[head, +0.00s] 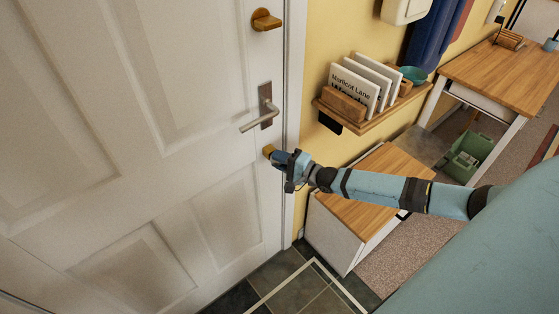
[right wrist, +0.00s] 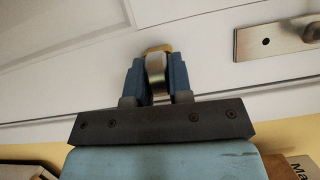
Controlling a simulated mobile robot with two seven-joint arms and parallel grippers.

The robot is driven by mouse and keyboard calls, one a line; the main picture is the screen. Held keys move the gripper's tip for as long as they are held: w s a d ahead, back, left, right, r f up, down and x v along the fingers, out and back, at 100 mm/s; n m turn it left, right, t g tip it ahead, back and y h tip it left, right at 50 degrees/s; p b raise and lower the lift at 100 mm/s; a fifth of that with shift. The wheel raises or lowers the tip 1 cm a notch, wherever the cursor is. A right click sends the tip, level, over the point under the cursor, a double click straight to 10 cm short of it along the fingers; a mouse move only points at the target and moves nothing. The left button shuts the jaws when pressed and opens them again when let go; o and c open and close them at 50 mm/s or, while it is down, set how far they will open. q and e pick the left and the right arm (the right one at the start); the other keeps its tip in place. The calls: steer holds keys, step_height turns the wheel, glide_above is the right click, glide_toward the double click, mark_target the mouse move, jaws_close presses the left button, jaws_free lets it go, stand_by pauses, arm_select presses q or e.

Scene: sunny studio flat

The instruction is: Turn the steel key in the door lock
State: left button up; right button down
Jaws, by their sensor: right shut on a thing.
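The white door (head: 130,130) fills the left of the head view and looks shut. A brass lock (head: 268,149) sits on it below the lever handle. My right gripper (head: 277,156) is at this lock. In the right wrist view it is shut on the steel key (right wrist: 155,72), which stands between the two blue fingers. The brass of the lock (right wrist: 158,48) shows just beyond the key. The key's tip is hidden, and in the head view the gripper covers the key. My left gripper is not in view.
The steel lever handle (head: 258,121) is just above my right gripper. A brass knob (head: 265,20) is higher on the door. A wall shelf (head: 370,122) with upright books and a low wood-topped cabinet (head: 372,210) stand right of the door. Tiled floor (head: 285,278) lies below.

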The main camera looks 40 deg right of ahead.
steer(key=c, duration=1.3)
jaws_free()
steer(key=shift+w+a+r, duration=0.1)
steer(key=shift+w+r, duration=0.15)
steer(key=shift+r, duration=0.4)
steer(key=o, duration=0.4)
steer(key=shift+s+r, duration=0.15)
steer(key=shift+c, duration=0.2)
steer(key=shift+a, duration=0.1)
steer(key=shift+f, duration=0.2)
steer(key=o, duration=0.6)
steer(key=shift+s+f, duration=0.1)
steer(key=shift+f, duration=0.15)
steer(key=shift+s+d, duration=0.1)
steer(key=shift+d, duration=0.1)
steer(key=shift+p+v, duration=1.25)
steer(key=shift+v, duration=2.15)
